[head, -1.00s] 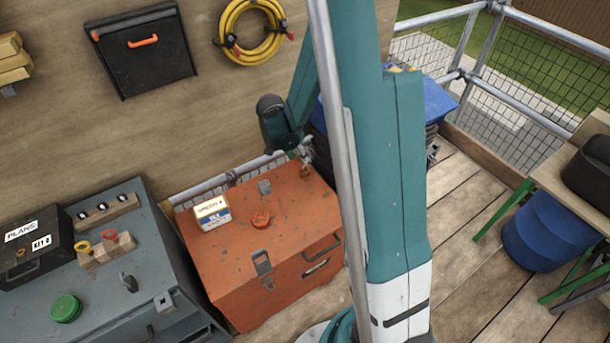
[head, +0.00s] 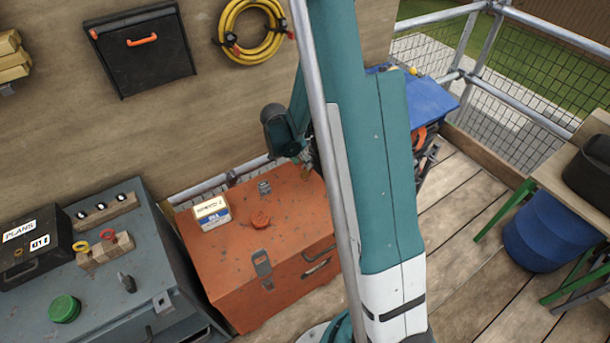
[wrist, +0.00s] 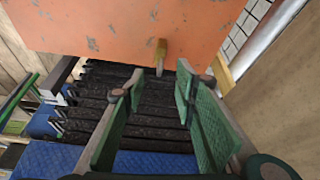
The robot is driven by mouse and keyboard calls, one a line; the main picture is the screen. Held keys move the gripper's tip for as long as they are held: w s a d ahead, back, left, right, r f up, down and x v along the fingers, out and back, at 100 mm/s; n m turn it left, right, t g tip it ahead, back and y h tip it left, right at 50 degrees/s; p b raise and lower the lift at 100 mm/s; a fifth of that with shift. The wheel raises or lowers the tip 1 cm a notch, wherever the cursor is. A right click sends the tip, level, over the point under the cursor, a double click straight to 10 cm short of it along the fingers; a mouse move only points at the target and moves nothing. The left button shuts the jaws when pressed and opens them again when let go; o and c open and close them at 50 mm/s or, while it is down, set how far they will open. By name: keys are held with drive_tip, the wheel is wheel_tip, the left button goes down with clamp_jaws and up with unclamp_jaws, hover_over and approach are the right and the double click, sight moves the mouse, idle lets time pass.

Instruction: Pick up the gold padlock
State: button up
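A small gold piece, which looks like the gold padlock (wrist: 161,50), shows edge-on against the orange toolbox (wrist: 110,22) in the wrist view, with a thin grey part below it. In the head view a small gold spot (head: 305,173) shows at the far right corner of the orange toolbox (head: 215,272), beside my gripper. My gripper (wrist: 160,72) is open, its two green-padded fingers apart. The gold piece lies between and just beyond the fingertips, with a gap on both sides. In the head view my arm hides most of the gripper.
A grey chest (head: 110,285) stands to the left. A rail (wrist: 265,45) and plywood wall (wrist: 285,90) are close on the right in the wrist view. Dark ribbed items (wrist: 140,110) lie below.

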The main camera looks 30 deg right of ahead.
sight(305, 174)
drive_tip(key=shift+d+f, duration=0.1)
drive_tip(key=shift+f, duration=0.2)
drive_tip(key=shift+b+x, duration=0.95)
drive_tip(key=shift+x, duration=1.65)
clamp_jaws()
